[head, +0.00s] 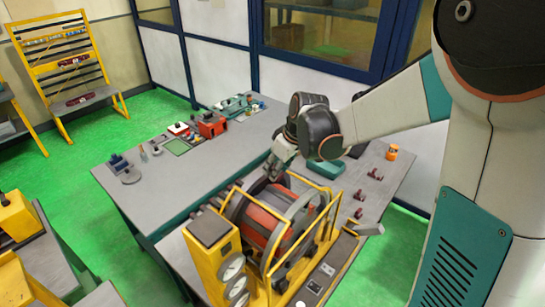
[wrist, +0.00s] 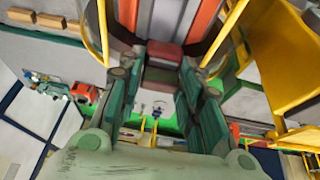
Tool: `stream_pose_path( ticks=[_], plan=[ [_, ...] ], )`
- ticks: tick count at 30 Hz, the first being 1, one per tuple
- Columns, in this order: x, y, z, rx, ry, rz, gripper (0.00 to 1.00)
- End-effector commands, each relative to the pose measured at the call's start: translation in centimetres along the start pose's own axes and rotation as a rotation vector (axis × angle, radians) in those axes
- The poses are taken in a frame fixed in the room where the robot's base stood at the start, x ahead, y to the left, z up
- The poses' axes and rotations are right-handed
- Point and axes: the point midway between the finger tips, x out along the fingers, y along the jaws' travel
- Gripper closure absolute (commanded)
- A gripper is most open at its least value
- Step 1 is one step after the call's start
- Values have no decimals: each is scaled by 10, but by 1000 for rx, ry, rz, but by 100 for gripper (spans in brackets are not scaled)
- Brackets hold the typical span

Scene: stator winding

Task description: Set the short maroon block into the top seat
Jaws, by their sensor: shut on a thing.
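My gripper (wrist: 163,68) is shut on a maroon block (wrist: 164,52), which shows between the green fingertips in the wrist view. In the head view my gripper (head: 275,172) points down at the top of the stator drum (head: 262,222). The drum has orange-red segments and grey end rings inside a yellow frame. In the wrist view an orange segment (wrist: 204,20) lies just beyond the block. The block is at or very near the drum's top; I cannot tell whether it touches the seat. The top seat is mostly hidden by the gripper and block.
Several maroon pieces (head: 375,174) lie on the grey table right of the drum. A teal tray (head: 325,169) and an orange jar (head: 392,153) stand behind. Yellow frame bars (head: 334,222) run close around the drum. A yellow gauge box (head: 213,250) stands at front left.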

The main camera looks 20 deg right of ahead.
Motion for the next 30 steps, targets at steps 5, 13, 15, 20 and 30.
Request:
stream_pose_path(
  ticks=[5,13,15,20,30],
  plan=[
    [9,0,3,0,0,0,100],
    [40,0,16,0,0,0,100],
    [49,0,20,0,0,0,100],
    [68,1,28,0,0,0,100],
    [78,0,32,0,0,0,100]
  ],
)
